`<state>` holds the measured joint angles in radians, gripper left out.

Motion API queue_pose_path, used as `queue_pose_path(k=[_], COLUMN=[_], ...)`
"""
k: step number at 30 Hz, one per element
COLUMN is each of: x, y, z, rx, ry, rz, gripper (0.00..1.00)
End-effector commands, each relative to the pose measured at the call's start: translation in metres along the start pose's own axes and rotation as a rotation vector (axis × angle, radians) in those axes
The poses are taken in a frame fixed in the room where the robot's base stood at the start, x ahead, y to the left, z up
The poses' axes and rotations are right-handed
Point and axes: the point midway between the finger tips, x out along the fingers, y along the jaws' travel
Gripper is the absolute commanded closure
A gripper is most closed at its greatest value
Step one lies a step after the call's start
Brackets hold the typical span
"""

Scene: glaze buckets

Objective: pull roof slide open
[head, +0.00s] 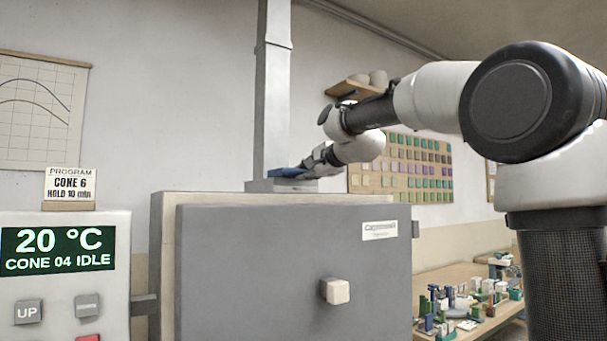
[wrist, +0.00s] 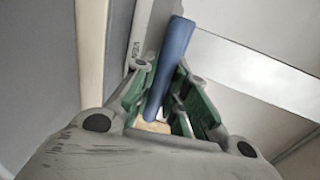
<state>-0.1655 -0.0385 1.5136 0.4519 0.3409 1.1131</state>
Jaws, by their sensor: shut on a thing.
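The blue handle of the roof slide (head: 286,172) shows at the foot of the grey flue, just above a grey block (head: 282,186) on top of the kiln. My gripper (head: 308,167) reaches it from the right. In the wrist view the handle is a long blue bar (wrist: 172,55) between my green-padded fingers, and the gripper is shut on it. The slide's plate cannot be made out, so how far it is open is not clear.
The kiln (head: 285,270) has a grey door with a pale knob (head: 335,291). A control panel (head: 62,250) reading 20 °C stands at left. The flue (head: 272,100) rises behind the handle. A table (head: 450,275) with small coloured pieces is at lower right.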

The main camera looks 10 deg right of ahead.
Motion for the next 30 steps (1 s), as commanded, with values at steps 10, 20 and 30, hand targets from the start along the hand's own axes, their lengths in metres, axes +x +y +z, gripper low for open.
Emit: queue_pose_path(k=[10, 20, 30], x=[-0.037, -0.036, -0.039], y=[0.009, 0.009, 0.008], z=[0.0, 0.0, 0.0], rx=[0.001, 0.001, 0.0], ry=[0.0, 0.0, 0.001], rz=[0.002, 0.001, 0.0], gripper=[1.0, 0.63, 0.63])
